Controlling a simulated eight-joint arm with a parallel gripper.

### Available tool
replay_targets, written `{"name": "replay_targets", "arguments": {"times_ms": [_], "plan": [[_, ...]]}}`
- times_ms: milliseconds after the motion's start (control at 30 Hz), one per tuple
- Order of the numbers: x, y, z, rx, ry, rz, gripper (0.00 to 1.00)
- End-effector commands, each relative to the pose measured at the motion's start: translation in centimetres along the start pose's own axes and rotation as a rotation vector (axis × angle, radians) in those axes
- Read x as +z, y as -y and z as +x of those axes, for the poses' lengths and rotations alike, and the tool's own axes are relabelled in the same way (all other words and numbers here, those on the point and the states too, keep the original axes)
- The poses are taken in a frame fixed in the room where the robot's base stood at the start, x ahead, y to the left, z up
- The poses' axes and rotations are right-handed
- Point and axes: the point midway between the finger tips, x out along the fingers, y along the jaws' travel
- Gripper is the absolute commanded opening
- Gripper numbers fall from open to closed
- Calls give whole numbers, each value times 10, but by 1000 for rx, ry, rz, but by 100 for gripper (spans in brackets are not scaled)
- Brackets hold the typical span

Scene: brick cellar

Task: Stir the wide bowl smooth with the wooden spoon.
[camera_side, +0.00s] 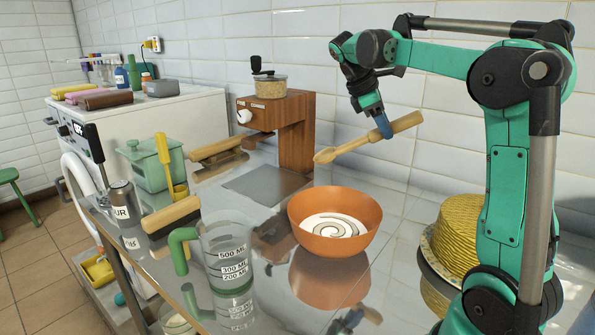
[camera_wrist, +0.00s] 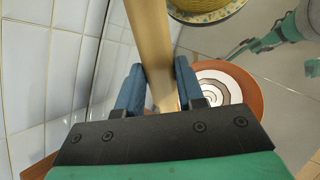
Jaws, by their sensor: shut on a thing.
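The wide bowl (camera_side: 334,222) is orange and stands on the shiny metal counter, with a white and dark swirl (camera_side: 333,226) inside. The bowl also shows at the right in the wrist view (camera_wrist: 257,98), partly behind my gripper. My gripper (camera_side: 385,128) is shut on the wooden spoon (camera_side: 345,146), up and to the right of the bowl. The spoon is tilted, its spoon end (camera_side: 323,156) low at the left, above the bowl and apart from it. In the wrist view my gripper (camera_wrist: 160,90) has blue fingers on both sides of the spoon's shaft (camera_wrist: 150,40).
A measuring jug (camera_side: 226,250) with a green handle stands left of the bowl. A wooden coffee grinder (camera_side: 296,135) stands behind it.

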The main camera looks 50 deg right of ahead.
Motion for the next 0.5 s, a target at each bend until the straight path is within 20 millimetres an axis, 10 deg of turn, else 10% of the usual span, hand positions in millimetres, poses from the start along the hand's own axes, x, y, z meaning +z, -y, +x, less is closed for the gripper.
{"name": "replay_targets", "arguments": {"times_ms": [500], "plan": [[19,39,-34,339,236,-217,0]]}}
